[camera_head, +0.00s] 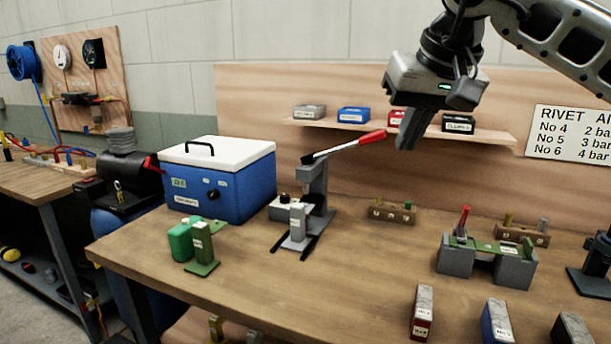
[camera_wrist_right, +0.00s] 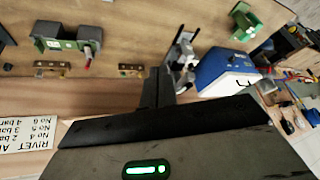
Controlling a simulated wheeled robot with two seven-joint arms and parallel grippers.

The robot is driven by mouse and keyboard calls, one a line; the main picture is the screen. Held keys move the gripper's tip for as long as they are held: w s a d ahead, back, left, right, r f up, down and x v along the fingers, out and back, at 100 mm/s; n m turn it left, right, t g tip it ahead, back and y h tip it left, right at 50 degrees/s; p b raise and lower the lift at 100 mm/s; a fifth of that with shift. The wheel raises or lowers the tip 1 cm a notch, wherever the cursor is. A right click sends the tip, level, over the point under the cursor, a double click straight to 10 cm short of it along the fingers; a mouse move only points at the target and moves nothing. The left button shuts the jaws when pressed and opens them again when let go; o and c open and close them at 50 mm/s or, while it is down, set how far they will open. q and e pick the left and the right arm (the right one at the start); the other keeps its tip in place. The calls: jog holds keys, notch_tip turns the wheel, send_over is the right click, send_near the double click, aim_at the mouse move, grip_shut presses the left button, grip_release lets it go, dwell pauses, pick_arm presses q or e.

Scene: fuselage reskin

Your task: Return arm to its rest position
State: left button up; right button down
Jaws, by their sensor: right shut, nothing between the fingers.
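My right arm (camera_head: 560,40) comes in from the top right of the head view. My right gripper (camera_head: 408,130) hangs above the workbench, in front of the shelf on the back board, with its fingers pointing down. Its fingers are shut with nothing between them. In the right wrist view the shut fingers (camera_wrist_right: 157,88) show above the dark gripper body, over the bench. The gripper is apart from the bench top and touches nothing that I can see. My left gripper is not in view.
A lever press with a red handle (camera_head: 372,138) stands below left of the gripper. A blue cooler box (camera_head: 225,187) is farther left. A shelf (camera_head: 350,132) with small boxes is behind. A grey fixture (camera_head: 455,262) stands at right. Bench space (camera_head: 365,250) in the middle is clear.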

jog(key=s+a+f+m+g+y, duration=0.2)
jog(key=s+a+f+m+y, duration=0.25)
jog(key=a+y, duration=0.2)
jog(key=s+a+f+m+g+y, duration=0.35)
jog(key=a+m+y, duration=0.25)
jog(key=a, duration=0.2)
jog(key=s+a+f+m+g+y, duration=0.2)
jog(key=s+a+f+m+y, duration=0.1)
jog(key=a+f+m+y, duration=0.3)
jog(key=w+d+f+n+t+h, duration=0.1)
jog(key=d+f+n+t+h, duration=0.35)
jog(key=n, duration=0.75)
jog(key=w+d+f+n+t+h, duration=0.15)
jog(key=f+n+t, duration=0.35)
jog(key=n+t, duration=0.55)
jog(key=w+d+f+n+t+h, duration=0.2)
jog(key=d+f+n+t, duration=0.25)
jog(key=n, duration=0.85)
jog(key=s+d+f+m+g+h, duration=0.3)
jog(key=s+f+m, duration=0.5)
jog(key=f, duration=0.3)
jog(key=s+d+f+m+g+h, duration=0.4)
jog(key=s+d+f+m+h, duration=0.2)
jog(key=f, duration=0.5)
jog(key=s+d+m, duration=0.1)
jog(key=s+m, duration=0.1)
jog(key=m, duration=0.1)
jog(key=shift+s+d+f+m, duration=0.15)
jog(key=shift+s+f+m, duration=0.15)
jog(key=shift+m, duration=0.1)
